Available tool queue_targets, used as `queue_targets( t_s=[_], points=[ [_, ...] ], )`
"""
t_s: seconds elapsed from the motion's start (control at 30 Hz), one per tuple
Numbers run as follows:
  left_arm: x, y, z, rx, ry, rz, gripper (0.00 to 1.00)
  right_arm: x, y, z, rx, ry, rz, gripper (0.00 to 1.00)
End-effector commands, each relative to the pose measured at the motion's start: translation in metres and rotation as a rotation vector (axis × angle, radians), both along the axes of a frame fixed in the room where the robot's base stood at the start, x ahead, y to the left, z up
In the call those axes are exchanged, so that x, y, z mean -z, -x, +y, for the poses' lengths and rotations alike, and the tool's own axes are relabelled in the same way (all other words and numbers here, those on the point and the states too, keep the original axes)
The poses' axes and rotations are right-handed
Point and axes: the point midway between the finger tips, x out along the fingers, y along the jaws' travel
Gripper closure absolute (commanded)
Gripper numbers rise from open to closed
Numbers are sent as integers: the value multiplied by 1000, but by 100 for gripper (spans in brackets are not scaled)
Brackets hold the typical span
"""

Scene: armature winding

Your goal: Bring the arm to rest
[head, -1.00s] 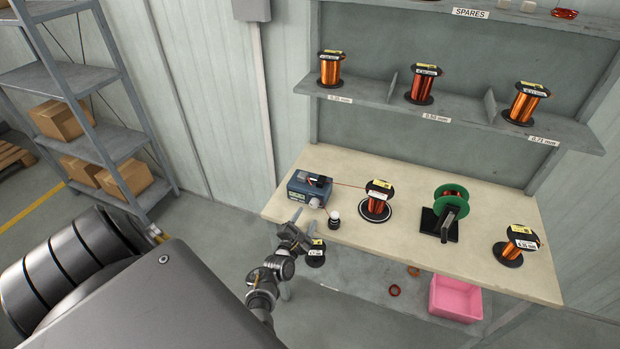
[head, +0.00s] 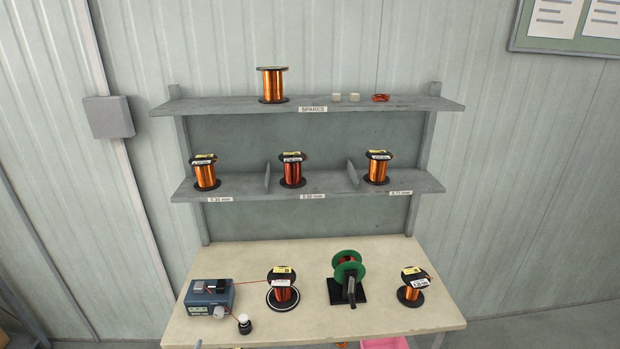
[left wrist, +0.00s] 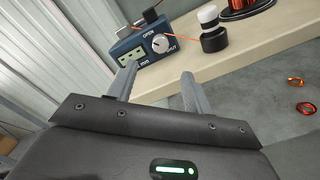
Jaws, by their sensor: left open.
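My left gripper (left wrist: 158,84) is open in the left wrist view, with nothing between its two grey fingers. It is just off the table's front edge, with the blue gauge box (left wrist: 142,48) beyond the fingertips. In the head view only a small grey tip at the bottom edge may belong to it; the rest of the arm is out of frame. The blue gauge box (head: 210,297) sits at the table's left. A thin red wire runs between it and the copper spool (head: 283,290) on a round black base. My right gripper is not in view.
The table (head: 310,325) also holds a small black-and-white cylinder (head: 245,325), a green-flanged winder (head: 347,275) and a copper spool (head: 412,290). Above are a divided shelf (head: 330,186) with three spools and the SPARES shelf (head: 220,104) with another. Orange rings (left wrist: 306,108) lie lower.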

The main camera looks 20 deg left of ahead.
Motion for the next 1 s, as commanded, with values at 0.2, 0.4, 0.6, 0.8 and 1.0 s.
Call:
queue_targets(
  t_s=[0.2, 0.4, 0.6, 0.8, 1.0],
  points=[
    [7, 0, 0, 7, -182, 92, 49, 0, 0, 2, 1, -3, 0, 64],
    [76, -3, -35, 175, -681, 467, 49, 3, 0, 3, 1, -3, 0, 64],
    [206, 52, -110, 696, -1309, 803, 49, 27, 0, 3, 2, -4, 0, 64],
    [314, 170, -152, 1280, -1780, 898, 49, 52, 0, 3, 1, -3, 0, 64],
    [382, 302, -156, 1760, -2017, 865, 49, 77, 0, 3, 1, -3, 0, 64]
  ],
)
